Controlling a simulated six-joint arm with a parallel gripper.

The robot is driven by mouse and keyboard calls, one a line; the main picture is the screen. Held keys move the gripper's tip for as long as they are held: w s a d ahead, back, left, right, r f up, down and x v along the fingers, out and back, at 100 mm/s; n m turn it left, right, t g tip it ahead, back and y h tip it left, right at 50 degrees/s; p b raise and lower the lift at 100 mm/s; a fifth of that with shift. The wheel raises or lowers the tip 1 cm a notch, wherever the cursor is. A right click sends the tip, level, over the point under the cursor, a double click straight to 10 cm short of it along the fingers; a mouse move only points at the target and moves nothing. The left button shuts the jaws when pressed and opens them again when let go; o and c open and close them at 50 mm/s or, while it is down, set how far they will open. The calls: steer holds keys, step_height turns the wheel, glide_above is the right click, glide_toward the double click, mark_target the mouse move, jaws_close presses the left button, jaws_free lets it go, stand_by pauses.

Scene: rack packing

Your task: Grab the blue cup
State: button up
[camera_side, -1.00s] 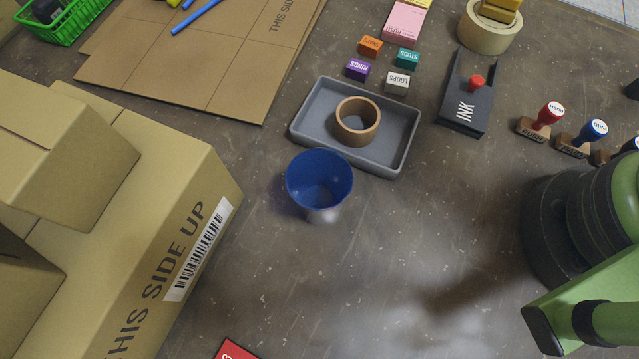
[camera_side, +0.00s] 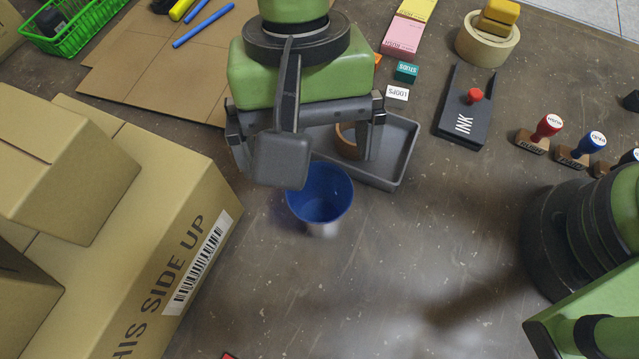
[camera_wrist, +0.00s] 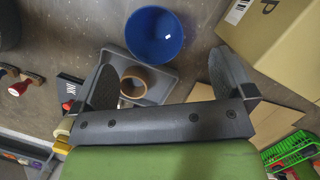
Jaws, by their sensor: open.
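The blue cup (camera_side: 322,196) stands upright on the table in the side view, its mouth open toward the camera and its lower part pale. Part of its rim is hidden behind my wrist hardware. My gripper (camera_side: 305,158) is open above the table, over the tray side of the cup. In the wrist view, the cup (camera_wrist: 155,36) appears beyond the two spread fingers of my gripper (camera_wrist: 165,68), between their lines. Nothing is held between the fingers.
A grey tray (camera_side: 398,172) with a tan ring (camera_side: 347,142) lies right behind the cup, partly under my gripper. A cardboard box (camera_side: 190,200) stands to the left. The ink pad (camera_side: 462,125) and stamps (camera_side: 540,135) are to the right. The table in front is clear.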

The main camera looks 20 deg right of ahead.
glide_above(320, 205)
steer(key=a, duration=0.1)
step_height(320, 205, down, 4)
steer(key=x, duration=0.5)
steer(key=shift+s+d+f, duration=0.25)
steer(key=shift+s, duration=0.1)
steer(key=shift+c, duration=0.2)
steer(key=c, duration=0.9)
